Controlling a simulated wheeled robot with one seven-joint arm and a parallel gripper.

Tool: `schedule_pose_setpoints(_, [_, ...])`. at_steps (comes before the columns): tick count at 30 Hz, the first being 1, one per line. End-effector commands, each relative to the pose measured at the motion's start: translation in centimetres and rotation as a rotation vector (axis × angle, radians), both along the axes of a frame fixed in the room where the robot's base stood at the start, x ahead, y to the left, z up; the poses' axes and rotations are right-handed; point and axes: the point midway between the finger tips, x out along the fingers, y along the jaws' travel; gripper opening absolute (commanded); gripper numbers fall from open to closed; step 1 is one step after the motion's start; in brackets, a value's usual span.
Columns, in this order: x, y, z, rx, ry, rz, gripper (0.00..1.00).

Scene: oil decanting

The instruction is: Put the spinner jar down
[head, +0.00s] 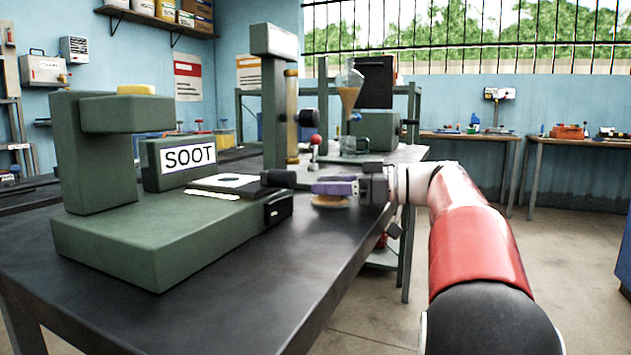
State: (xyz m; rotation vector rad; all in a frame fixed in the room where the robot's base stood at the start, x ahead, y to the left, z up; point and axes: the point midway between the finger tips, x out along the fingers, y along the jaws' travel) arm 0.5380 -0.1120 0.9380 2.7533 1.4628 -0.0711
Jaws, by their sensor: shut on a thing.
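My gripper (336,187) reaches in from the right at the table's right edge, its purple fingers pointing left and closed together. It is shut on the spinner jar, which is mostly hidden by the fingers. A round tan disc (331,203) shows just below the fingers, close to the dark table (255,293). I cannot tell whether this disc is part of the jar or a pad under it, or whether the jar touches down.
A green machine (160,245) with a SOOT sign (188,157) fills the table's left side. A tall green column (273,100) stands behind. A glass vessel of amber liquid (349,97) stands farther back. The front right of the tabletop is bare.

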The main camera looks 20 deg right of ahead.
Motion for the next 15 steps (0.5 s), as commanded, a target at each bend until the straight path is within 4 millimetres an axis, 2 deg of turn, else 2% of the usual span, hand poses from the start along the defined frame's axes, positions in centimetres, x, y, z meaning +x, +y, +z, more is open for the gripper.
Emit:
schedule_pose_setpoints(11, [0.03,0.13,-0.46,0.001,-0.003,0.001,0.22])
schedule_pose_setpoints(12, [0.04,0.13,-0.32,0.0,-0.002,0.001,0.52])
schedule_pose_setpoints(15, [0.04,0.13,-0.31,0.0,-0.002,0.001,0.65])
